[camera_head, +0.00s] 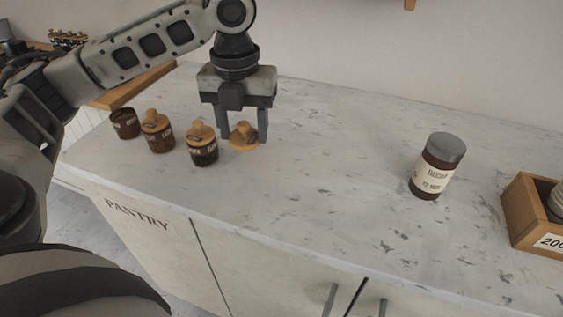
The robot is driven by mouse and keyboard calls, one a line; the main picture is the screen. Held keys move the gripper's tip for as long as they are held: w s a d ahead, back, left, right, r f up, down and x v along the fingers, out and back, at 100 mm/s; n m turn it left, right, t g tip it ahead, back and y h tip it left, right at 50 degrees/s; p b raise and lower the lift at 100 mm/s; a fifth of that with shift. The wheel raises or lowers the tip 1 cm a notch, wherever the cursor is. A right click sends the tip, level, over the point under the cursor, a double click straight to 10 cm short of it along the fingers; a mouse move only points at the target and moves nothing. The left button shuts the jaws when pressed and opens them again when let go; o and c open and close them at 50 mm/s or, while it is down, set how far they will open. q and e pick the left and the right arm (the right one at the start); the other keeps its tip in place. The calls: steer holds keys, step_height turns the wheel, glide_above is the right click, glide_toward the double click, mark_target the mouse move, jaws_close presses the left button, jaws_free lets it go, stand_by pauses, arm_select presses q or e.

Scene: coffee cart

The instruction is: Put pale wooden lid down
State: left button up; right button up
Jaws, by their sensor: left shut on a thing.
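The pale wooden lid (243,138) is a flat round disc with a knob, at the back left of the marble counter. My left gripper (243,133) points down over it, with its two fingers on either side of the knob, shut on it. The lid is at or just above the counter surface; I cannot tell whether it touches. It is just right of a dark jar with a wooden lid (202,146). My right gripper is not in view.
Another lidded jar (157,132) and a jar without a visible lid (124,124) stand farther left. A brown jar with a grey cap (436,166) stands on the right, near a wooden crate (524,211). The counter's middle (330,170) is clear.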

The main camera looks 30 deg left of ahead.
arm_select(q)
glide_above(280, 179)
steer(key=f, duration=0.3)
steer(key=a+f, duration=0.1)
steer(key=f, duration=0.1)
steer(key=shift+s+f, duration=0.1)
steer(key=shift+s, duration=0.25)
steer(key=shift+w+d+f, duration=0.2)
steer(key=shift+d+f, duration=0.1)
steer(key=shift+f, duration=0.05)
steer(key=f, duration=0.3)
steer(key=shift+w+d+f, duration=0.15)
steer(key=shift+d, duration=0.05)
steer(key=shift+f, duration=0.2)
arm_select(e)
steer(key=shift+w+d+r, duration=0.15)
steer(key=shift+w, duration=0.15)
arm_select(q)
steer(key=shift+f, duration=0.15)
steer(key=o, duration=0.9)
steer(key=shift+o, duration=0.2)
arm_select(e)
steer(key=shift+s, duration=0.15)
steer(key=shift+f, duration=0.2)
arm_select(q)
step_height(280, 179, up, 12)
steer(key=shift+r, duration=0.2)
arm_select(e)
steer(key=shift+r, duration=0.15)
